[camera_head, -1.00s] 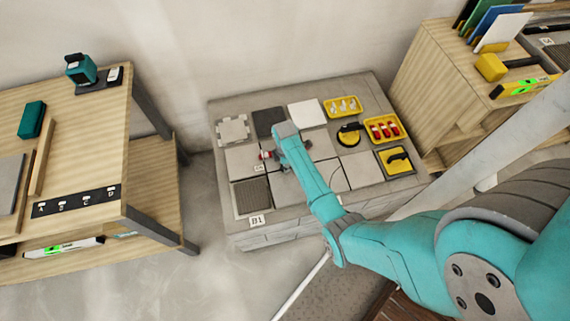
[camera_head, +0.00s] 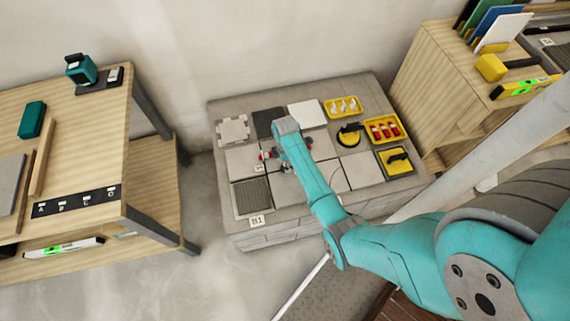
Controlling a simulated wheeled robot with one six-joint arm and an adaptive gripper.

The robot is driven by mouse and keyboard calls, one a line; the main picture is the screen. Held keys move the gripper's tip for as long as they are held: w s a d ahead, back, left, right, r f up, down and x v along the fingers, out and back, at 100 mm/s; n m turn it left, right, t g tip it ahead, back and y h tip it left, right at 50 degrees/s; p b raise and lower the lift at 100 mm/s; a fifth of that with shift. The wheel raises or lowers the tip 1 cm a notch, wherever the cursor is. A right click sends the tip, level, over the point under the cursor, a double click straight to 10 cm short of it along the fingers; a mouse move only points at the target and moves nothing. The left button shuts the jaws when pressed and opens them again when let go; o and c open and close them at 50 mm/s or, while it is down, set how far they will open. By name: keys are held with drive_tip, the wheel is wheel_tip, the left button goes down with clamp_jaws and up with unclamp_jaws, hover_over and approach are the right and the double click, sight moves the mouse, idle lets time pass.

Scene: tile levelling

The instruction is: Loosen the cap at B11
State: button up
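A small red cap (camera_head: 266,155) shows at the left side of my arm's end, among the grey tiles on the low block platform (camera_head: 290,225). A small white label (camera_head: 258,168), too small to read surely, lies just below it. My gripper (camera_head: 279,161) is down close to the tiles beside the red cap. My wrist covers most of it, so I cannot tell whether its fingers are open, or whether they touch the cap. A white sign (camera_head: 257,221) reading "B1" stands at the platform's front left.
A yellow tray with red-topped pieces (camera_head: 383,129), a yellow tray of pale pieces (camera_head: 342,106), a round black-and-yellow tool (camera_head: 349,134) and a yellow tray with a black-handled tool (camera_head: 395,160) are right of the tiles. Wooden benches (camera_head: 90,140) stand left and shelves (camera_head: 440,90) right.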

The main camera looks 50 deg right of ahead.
wheel_tip(320, 180, up, 10)
drive_tip(key=shift+f, duration=0.25)
idle(0.6)
